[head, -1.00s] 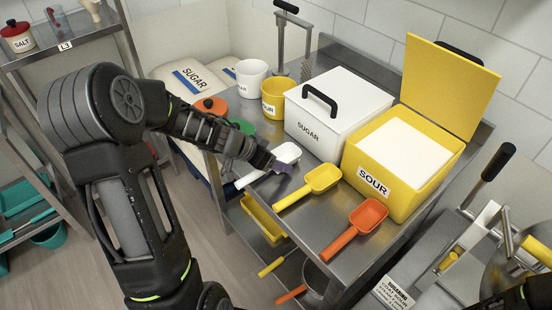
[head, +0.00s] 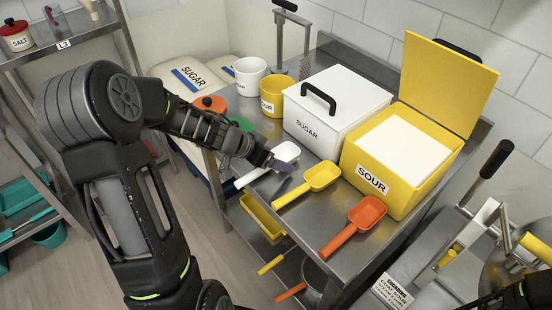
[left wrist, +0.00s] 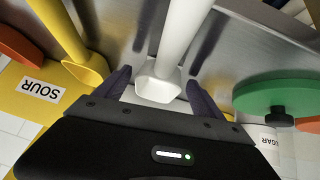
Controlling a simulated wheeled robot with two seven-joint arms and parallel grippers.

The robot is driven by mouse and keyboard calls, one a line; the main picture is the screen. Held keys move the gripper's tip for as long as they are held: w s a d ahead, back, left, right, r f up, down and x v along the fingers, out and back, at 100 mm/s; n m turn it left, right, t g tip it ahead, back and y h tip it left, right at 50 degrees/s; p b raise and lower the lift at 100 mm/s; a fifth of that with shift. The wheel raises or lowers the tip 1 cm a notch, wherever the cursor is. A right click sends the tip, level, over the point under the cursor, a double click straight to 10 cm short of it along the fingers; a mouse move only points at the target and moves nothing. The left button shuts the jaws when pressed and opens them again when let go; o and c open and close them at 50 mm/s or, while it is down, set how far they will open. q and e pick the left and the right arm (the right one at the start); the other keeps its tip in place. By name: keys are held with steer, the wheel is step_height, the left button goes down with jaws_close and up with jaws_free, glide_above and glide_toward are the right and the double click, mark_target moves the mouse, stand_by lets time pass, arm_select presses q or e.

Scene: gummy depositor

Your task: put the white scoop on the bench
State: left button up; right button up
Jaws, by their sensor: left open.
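The white scoop (head: 287,152) lies on the steel bench (head: 305,219) near its left edge, with its handle pointing to the lower left. My left gripper (head: 280,165) is at the scoop and partly covers it in the head view. In the left wrist view, the open fingers of the gripper (left wrist: 159,92) stand on either side of the white scoop (left wrist: 158,86), with gaps between. The scoop's handle runs away from the gripper there. My right gripper is not in view.
A yellow scoop (head: 321,177) and an orange scoop (head: 367,214) lie to the right on the bench. Behind stand the white sugar bin (head: 333,108), the open yellow sour bin (head: 384,187), a yellow pot (head: 274,97) and a white pot (head: 250,77). A green lid (head: 240,125) is close behind the gripper.

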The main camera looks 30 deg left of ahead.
arm_select(q)
steer(key=p+v, duration=0.4)
steer(key=v, duration=0.8)
steer(key=shift+r, duration=0.4)
steer(key=shift+w, duration=0.1)
steer(key=shift+c, duration=0.2)
stand_by(0.7)
